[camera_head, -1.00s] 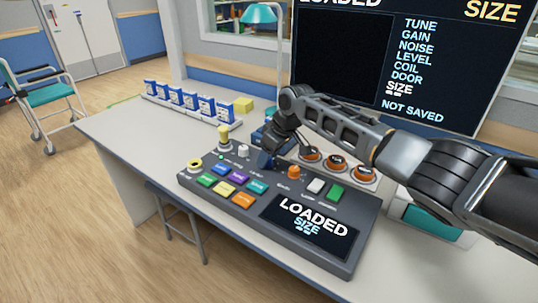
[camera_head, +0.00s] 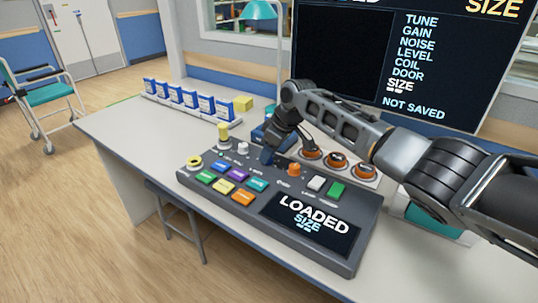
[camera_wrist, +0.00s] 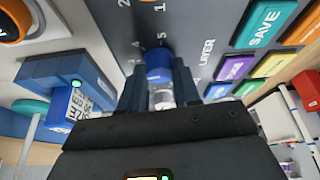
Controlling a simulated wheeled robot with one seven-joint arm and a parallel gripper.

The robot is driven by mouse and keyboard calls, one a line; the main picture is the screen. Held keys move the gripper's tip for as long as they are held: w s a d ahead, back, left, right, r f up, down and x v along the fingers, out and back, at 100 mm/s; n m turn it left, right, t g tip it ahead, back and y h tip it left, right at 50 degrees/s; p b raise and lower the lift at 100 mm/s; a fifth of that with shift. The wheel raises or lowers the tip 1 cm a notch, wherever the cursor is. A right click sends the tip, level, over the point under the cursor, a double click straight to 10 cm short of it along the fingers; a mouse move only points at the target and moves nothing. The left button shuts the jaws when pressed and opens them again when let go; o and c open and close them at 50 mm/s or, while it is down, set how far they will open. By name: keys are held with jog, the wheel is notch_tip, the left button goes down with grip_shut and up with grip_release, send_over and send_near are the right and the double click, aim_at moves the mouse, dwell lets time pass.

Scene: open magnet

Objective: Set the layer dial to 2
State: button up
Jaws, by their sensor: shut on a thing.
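The layer dial (camera_wrist: 159,74) is a blue-topped knob beside the word LAYER on the dark console (camera_wrist: 205,30) in the wrist view. My gripper (camera_wrist: 160,92) is shut on it, one dark finger on each side. The numbers 4 and 5 show at its far side; I cannot tell which number it points to. In the head view my gripper (camera_head: 267,157) reaches down onto the console (camera_head: 312,258) and hides most of the dial. The console screen (camera_head: 310,226) reads LOADED and SIZE.
An orange knob (camera_head: 294,170), a white button (camera_head: 316,183) and a green button (camera_head: 336,190) sit right of my gripper. Coloured buttons lie to its left. Three orange-topped round parts (camera_head: 337,161) stand behind. A blue box (camera_wrist: 68,85) is close beside my gripper.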

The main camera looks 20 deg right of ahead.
jog(key=n+b, duration=0.2)
jog(key=n+g+y+b, duration=0.1)
jog(key=n+b, duration=0.1)
jog(key=b, duration=0.1)
jog(key=shift+w+f, duration=0.15)
jog(key=shift+f, duration=0.2)
jog(key=n+g+b, duration=0.1)
jog(key=n+b, duration=0.2)
jog(key=b, duration=0.1)
jog(key=shift+r+y, duration=0.1)
jog(key=shift+y, duration=0.2)
jog(key=shift+d+r+n+g+b, duration=0.15)
jog(key=shift+n+g+b, duration=0.35)
jog(key=shift+n+b, duration=0.55)
jog(key=shift+r, duration=0.1)
jog(key=o, duration=1.1)
jog(key=shift+c, duration=0.2)
jog(key=shift+r, duration=0.1)
jog(key=v, duration=0.7)
jog(key=shift+r, duration=0.25)
